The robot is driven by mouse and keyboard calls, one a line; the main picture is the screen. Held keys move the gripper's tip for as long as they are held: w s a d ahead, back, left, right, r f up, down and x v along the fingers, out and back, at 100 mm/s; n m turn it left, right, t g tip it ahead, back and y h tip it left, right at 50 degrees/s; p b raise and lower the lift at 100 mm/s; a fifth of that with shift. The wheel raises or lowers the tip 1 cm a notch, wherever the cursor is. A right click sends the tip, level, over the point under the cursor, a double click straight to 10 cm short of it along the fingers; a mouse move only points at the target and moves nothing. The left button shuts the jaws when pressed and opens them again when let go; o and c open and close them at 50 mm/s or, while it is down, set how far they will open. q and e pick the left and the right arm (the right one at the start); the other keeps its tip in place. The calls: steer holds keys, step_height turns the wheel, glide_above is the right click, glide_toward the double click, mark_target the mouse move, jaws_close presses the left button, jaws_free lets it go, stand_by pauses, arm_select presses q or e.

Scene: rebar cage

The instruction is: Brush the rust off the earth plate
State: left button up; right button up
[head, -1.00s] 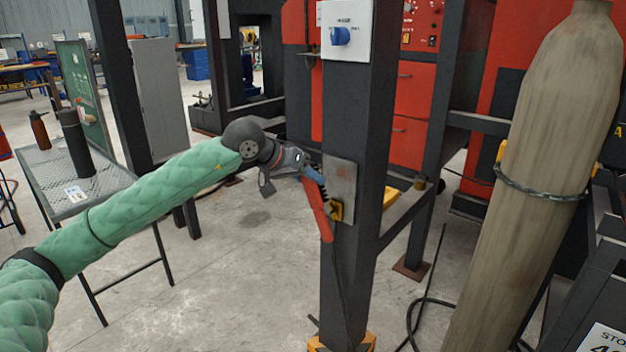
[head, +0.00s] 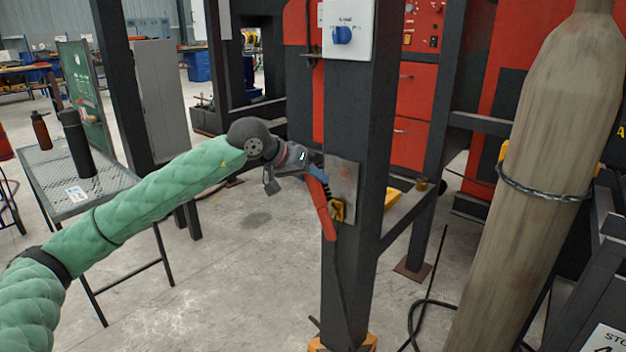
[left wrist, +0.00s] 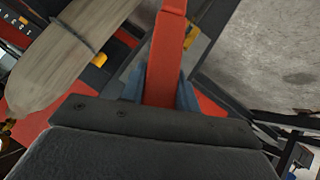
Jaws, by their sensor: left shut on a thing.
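The earth plate (head: 343,183) is a grey metal plate on the dark upright post, with a faint reddish-brown patch on its upper part. A yellow clamp (head: 338,210) sits at its lower edge. My left gripper (head: 316,174) is shut on a red-handled brush (head: 324,212), with the handle hanging down. The dark bristles are at the plate's left edge; I cannot tell whether they touch it. In the left wrist view the red handle (left wrist: 168,60) stands between the blue fingers. My right gripper is not in view.
A blue-knobbed switch box (head: 346,32) is on the post above the plate. A large chained gas cylinder (head: 545,170) stands at right. A mesh table (head: 50,172) with bottles is at left. A cable runs down the post to the floor.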

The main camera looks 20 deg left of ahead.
mark_target(340, 172)
arm_select(q)
steer(key=shift+w+d+b, duration=0.1)
steer(key=shift+w+d, duration=0.2)
steer(key=shift+w, duration=0.55)
steer(key=shift+w+d+b, duration=0.1)
steer(key=shift+w+d, duration=0.25)
steer(key=shift+w, duration=0.45)
steer(key=shift+w+d+b, duration=0.1)
steer(key=shift+w+d, duration=0.2)
steer(key=shift+w, duration=0.55)
steer(key=shift+w+d, duration=0.35)
steer(key=shift+w, duration=0.55)
steer(key=shift+s+d+b, duration=0.25)
steer(key=shift+d, duration=0.35)
steer(key=shift+s+d+b, duration=0.25)
steer(key=shift+d+b, duration=0.05)
steer(key=shift+d, duration=0.3)
steer(key=shift+s+d+b, duration=0.25)
steer(key=shift+d, duration=0.35)
steer(key=shift+w+b, duration=0.15)
steer(key=shift+b, duration=0.2)
steer(key=shift+w+a+b, duration=0.25)
steer(key=shift+w+a, duration=0.05)
steer(key=shift+a, duration=0.4)
steer(key=shift+w+a+b, duration=0.2)
steer(key=shift+w+a, duration=0.1)
steer(key=shift+a, duration=0.4)
steer(key=shift+c, duration=0.4)
steer(key=shift+w+a+r, duration=0.15)
steer(key=shift+a, duration=0.3)
